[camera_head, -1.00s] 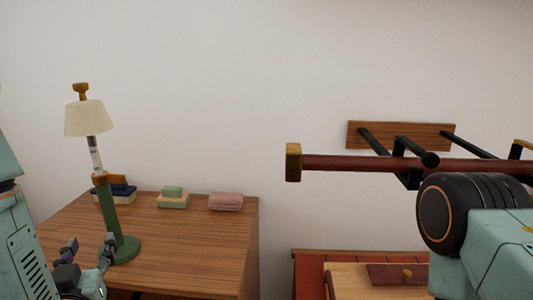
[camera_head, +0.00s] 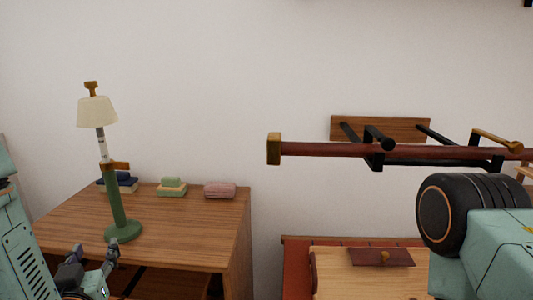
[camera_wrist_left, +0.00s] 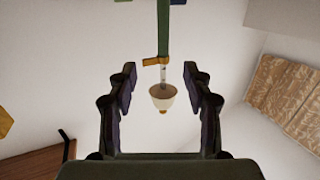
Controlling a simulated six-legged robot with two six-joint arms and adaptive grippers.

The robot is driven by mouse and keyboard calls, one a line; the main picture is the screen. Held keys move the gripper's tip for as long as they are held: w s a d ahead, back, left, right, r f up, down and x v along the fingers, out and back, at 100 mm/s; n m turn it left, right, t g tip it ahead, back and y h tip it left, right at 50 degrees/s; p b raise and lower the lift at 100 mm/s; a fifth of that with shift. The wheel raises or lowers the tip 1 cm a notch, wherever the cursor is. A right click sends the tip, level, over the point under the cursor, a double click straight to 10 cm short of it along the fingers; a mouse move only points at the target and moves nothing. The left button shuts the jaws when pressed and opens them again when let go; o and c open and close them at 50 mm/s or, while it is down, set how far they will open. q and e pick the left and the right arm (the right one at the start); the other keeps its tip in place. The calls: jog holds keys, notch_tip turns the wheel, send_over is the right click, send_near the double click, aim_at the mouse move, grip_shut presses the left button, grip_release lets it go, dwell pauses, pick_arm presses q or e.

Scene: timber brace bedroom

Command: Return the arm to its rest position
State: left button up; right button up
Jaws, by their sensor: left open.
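My left gripper (camera_head: 93,258) shows at the lower left of the head view, in front of the desk's near left part. Its two fingers are spread and nothing is between them. In the left wrist view, the fingers of this gripper (camera_wrist_left: 159,85) stand wide apart. Beyond them is the green lamp (camera_wrist_left: 165,40), seen upside down, with a cream shade and apart from the fingers. In the head view the lamp (camera_head: 117,212) stands upright on the desk, behind my gripper. The right gripper is not in view; a black and green arm part of mine fills the lower right.
The wooden desk (camera_head: 180,240) also carries a green stack (camera_head: 172,188), a folded pink cloth (camera_head: 219,190) and dark blue items (camera_head: 118,182). A dark red bar (camera_head: 330,150) crosses a wall rack (camera_head: 345,125). A red-brown cabinet (camera_head: 297,265) stands below it.

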pick_arm(q)
jog(key=s+d+f+m+g+h+p, duration=0.1)
jog(key=s+d+f+g+h, duration=0.2)
jog(key=f, duration=0.6)
jog(key=s+d+f+m+g+h, duration=0.1)
jog(key=s+d+f+g+h, duration=0.15)
jog(key=s+f+g, duration=0.55)
jog(key=s+d+f+g+p, duration=0.1)
jog(key=s+f+g, duration=0.1)
jog(key=s+f, duration=0.3)
jog(key=s+d+f+m+g, duration=0.1)
jog(key=s+f, duration=0.5)
jog(key=s, duration=0.6)
jog(key=shift+d+f+m+g+p, duration=0.15)
jog(key=shift+d+m+g+p, duration=0.3)
jog(key=shift+g, duration=0.55)
jog(key=shift+d, duration=0.15)
